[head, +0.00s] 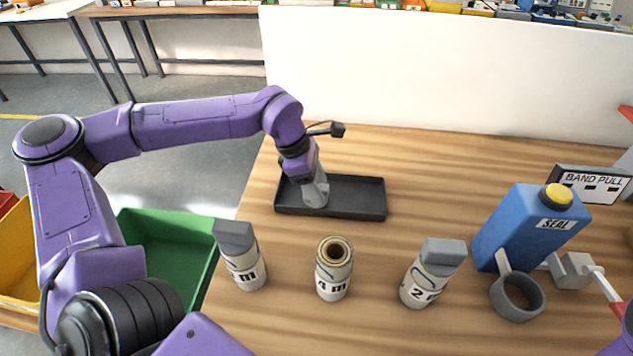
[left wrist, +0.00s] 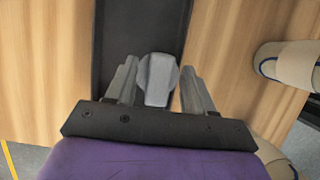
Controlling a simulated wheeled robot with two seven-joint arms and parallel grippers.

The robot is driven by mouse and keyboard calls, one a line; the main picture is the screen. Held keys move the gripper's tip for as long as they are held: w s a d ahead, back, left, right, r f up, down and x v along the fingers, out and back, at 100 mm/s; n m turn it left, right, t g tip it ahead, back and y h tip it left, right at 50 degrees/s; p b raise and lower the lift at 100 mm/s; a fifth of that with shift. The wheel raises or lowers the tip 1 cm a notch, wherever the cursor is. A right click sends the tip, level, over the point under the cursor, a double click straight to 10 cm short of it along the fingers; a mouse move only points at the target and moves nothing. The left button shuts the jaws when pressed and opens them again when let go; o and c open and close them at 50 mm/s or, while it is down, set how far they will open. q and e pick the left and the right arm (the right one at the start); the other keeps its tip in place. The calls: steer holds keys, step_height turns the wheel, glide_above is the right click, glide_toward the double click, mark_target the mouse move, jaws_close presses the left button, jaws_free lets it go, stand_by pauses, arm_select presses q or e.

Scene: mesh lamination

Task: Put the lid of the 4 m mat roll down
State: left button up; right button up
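The 4 m mat roll (head: 333,272) stands upright on the wooden table, its top open with the coiled end showing. Its grey lid (left wrist: 158,78) is low over the black tray, between the fingers of my left gripper (left wrist: 160,85). Narrow gaps show beside the lid, so the fingers look open around it. In the head view my left gripper (head: 316,192) points down into the tray (head: 355,198), and its fingers largely hide the lid. Whether the lid touches the tray floor is hard to see. My right gripper is not in view.
Two capped rolls stand beside the 4 m roll: one on the left (head: 243,262) and the 2 m roll (head: 425,280) on the right. A green bin (head: 165,245) is left of the table.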

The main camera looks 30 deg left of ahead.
arm_select(q)
steer(key=shift+r, duration=0.15)
steer(key=v, duration=1.2)
steer(key=shift+r, duration=0.1)
